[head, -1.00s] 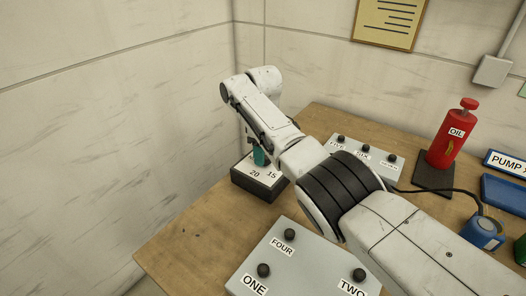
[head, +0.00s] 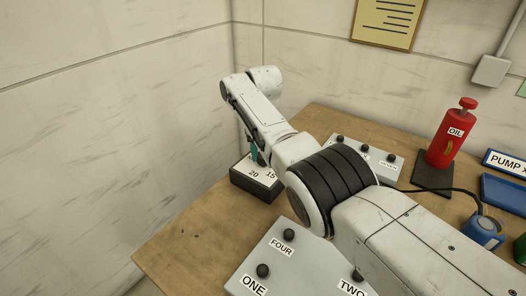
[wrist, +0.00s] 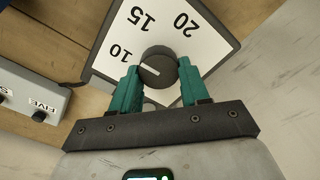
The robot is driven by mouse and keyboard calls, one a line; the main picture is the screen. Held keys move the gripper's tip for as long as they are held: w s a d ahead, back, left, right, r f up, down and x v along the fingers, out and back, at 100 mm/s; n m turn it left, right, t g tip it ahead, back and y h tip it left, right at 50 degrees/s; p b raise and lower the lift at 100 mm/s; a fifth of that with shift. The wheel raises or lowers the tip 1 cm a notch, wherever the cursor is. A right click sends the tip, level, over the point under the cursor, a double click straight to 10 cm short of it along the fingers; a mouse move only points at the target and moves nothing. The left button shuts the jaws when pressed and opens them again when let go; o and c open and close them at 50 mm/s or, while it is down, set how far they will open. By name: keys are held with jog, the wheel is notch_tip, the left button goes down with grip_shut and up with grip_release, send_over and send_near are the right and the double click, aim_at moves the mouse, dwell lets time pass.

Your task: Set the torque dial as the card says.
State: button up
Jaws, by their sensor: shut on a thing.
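The torque dial is a dark round knob (wrist: 160,66) on a white face (wrist: 205,48) marked 10, 15 and 20. Its white pointer line points roughly toward the 10. In the head view the dial's dark box (head: 252,186) stands at the table's far left, with 20 and 15 showing. My gripper (wrist: 159,72) has its teal fingers on either side of the knob and is shut on it. In the head view my gripper (head: 254,153) is partly hidden by my arm. A yellowish card (head: 387,22) hangs on the back wall; its writing is too small to read.
A grey panel (head: 262,246) with knobs labelled ONE, TWO and FOUR sits in front. Another knob panel (head: 362,147) stands behind my arm and shows as FIVE in the wrist view. Bare table lies left.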

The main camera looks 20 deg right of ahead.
jog(key=m, duration=0.6)
jog(key=shift+d+r, duration=0.1)
jog(key=shift+d, duration=0.05)
jog(key=shift+m, duration=0.3)
jog(key=o, duration=1.1)
jog(key=shift+c, duration=0.2)
notch_tip(320, 180, up, 11)
jog(key=shift+b, duration=0.45)
jog(key=shift+f, duration=0.2)
